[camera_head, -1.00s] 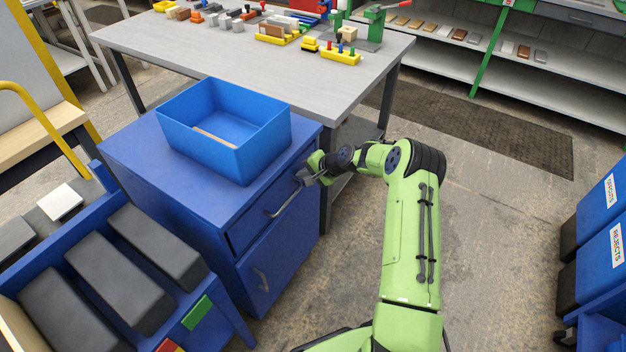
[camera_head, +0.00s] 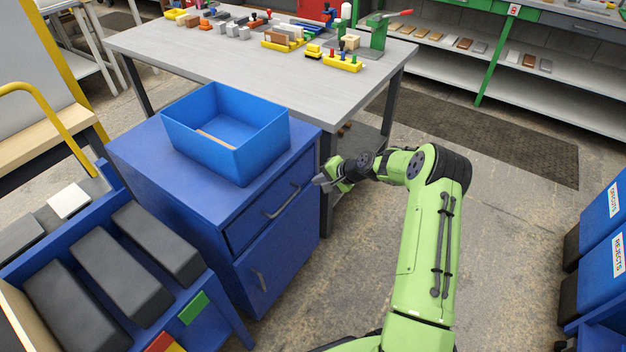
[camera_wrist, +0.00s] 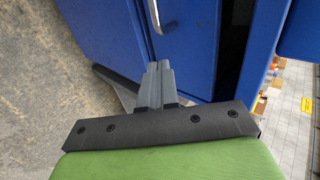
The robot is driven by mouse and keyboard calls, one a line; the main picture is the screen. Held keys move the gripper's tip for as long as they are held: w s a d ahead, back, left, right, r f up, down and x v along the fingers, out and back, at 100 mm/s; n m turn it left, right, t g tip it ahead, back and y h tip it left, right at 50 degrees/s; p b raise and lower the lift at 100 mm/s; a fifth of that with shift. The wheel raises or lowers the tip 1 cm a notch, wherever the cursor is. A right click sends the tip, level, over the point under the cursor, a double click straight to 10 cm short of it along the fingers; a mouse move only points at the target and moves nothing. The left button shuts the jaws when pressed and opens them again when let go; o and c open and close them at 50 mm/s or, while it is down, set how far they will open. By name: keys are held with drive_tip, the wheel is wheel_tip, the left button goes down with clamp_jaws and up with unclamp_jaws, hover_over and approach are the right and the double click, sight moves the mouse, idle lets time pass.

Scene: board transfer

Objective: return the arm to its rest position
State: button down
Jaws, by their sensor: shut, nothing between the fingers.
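My gripper (camera_head: 318,181) is at the end of my green arm, to the right of the blue cabinet (camera_head: 284,254). In the head view it is small, apart from the drawer handle (camera_head: 283,202) and a little to its right. In the wrist view my gripper (camera_wrist: 159,66) has its two grey fingers together with nothing between them. The cabinet's blue front (camera_wrist: 190,50) lies just beyond the fingertips there. My arm is bent, with its elbow on the right.
An open blue bin (camera_head: 222,158) holding a flat tan piece stands on the cabinet. A grey workbench (camera_head: 225,62) with several small parts is behind. Dark blocks (camera_head: 153,240) lie in a blue rack at left. Blue bins (camera_head: 603,262) stand at right. Floor right of my arm is clear.

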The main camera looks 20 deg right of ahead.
drive_tip(key=p+v, duration=0.1)
drive_tip(key=v, duration=0.5)
drive_tip(key=shift+s+r, duration=0.2)
drive_tip(key=shift+r, duration=0.05)
